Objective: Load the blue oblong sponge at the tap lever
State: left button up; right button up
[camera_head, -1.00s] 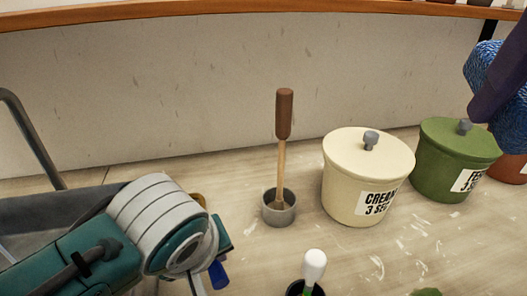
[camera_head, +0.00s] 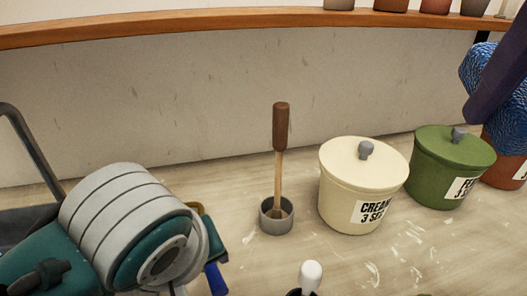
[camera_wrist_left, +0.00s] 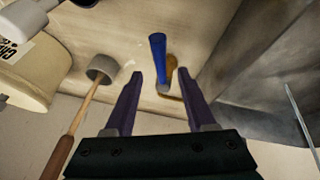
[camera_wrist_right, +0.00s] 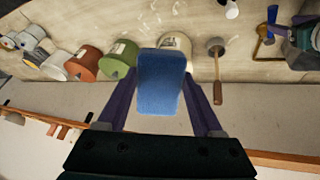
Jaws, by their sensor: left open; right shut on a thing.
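The blue oblong sponge (camera_wrist_right: 161,82) is between the fingers of my right gripper (camera_wrist_right: 163,100), which is shut on it. In the head view the sponge (camera_head: 478,68) is at the upper right, partly behind a purple finger. The blue tap lever (camera_wrist_left: 157,50) sticks up from a brass tap body (camera_wrist_left: 173,72) in the left wrist view. My left gripper (camera_wrist_left: 160,80) is open and empty, its fingers apart on either side of the lever in that picture; contact cannot be told. In the head view the lever (camera_head: 215,279) shows beside my left wrist, which hides the left fingers.
A grey cup (camera_head: 276,218) holds a wooden-handled tool (camera_head: 281,130). A lidded cream pot (camera_head: 340,195) and green pot (camera_head: 435,180) stand to its right, with a terracotta pot (camera_head: 500,170) beyond. A white-topped handle (camera_head: 311,275) rises at the front. A wooden shelf (camera_head: 200,22) runs along the wall.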

pick_arm(q)
jog(key=v, duration=0.6)
jog(key=shift+p, duration=0.45)
jog(key=shift+s+r, duration=0.1)
jog(key=shift+r, duration=0.05)
